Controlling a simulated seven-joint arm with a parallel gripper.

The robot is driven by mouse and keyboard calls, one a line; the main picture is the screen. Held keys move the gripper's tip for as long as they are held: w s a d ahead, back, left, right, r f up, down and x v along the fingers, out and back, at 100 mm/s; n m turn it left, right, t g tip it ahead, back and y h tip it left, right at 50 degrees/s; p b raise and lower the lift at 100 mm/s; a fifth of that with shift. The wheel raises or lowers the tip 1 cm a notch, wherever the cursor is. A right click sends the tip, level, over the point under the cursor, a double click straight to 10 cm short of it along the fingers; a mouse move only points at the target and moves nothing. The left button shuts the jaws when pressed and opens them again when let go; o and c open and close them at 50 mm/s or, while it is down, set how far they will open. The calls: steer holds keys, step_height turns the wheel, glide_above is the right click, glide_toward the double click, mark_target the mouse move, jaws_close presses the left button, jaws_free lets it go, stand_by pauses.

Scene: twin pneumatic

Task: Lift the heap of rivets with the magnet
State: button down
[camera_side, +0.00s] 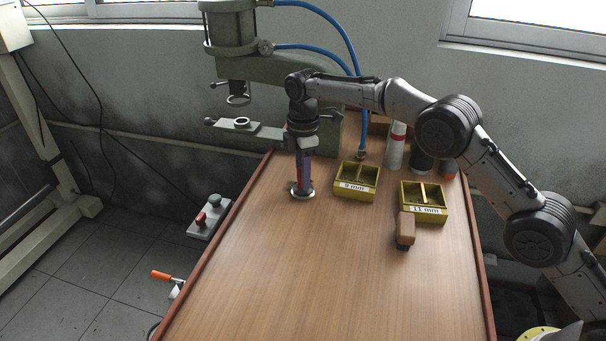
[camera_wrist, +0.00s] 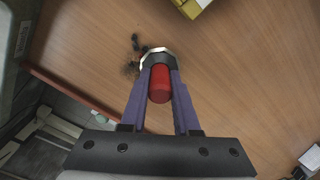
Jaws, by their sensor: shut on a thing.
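The magnet has a red handle (camera_wrist: 160,85) and a silvery round base (camera_wrist: 157,57). My gripper (camera_wrist: 159,72) is shut on the handle, with a purple finger on each side. A small heap of dark rivets (camera_wrist: 133,60) lies on the table just left of the magnet's base in the wrist view. In the side view my gripper (camera_side: 303,177) points down near the table's left edge, with the magnet's base (camera_side: 302,191) below it at or close above the table. I cannot tell whether any rivets touch the base; its underside is hidden.
Two yellow bins, labelled 9 mm (camera_side: 356,184) and 11 mm (camera_side: 424,205), stand to the right. A brown block-like brush (camera_side: 405,229) lies before the 11 mm bin. Bottles (camera_side: 395,147) and a green press (camera_side: 270,70) stand behind. The table's front is clear.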

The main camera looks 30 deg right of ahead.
steer(key=shift+r, duration=0.15)
steer(key=shift+r, duration=3.4)
steer(key=d, duration=0.1)
steer(key=w+d+f, duration=0.1)
steer(key=w+d, duration=0.1)
steer(key=shift+d+f, duration=0.2)
steer(key=shift+f, duration=0.05)
steer(key=shift+f, duration=2.4)
steer(key=shift+f, duration=0.35)
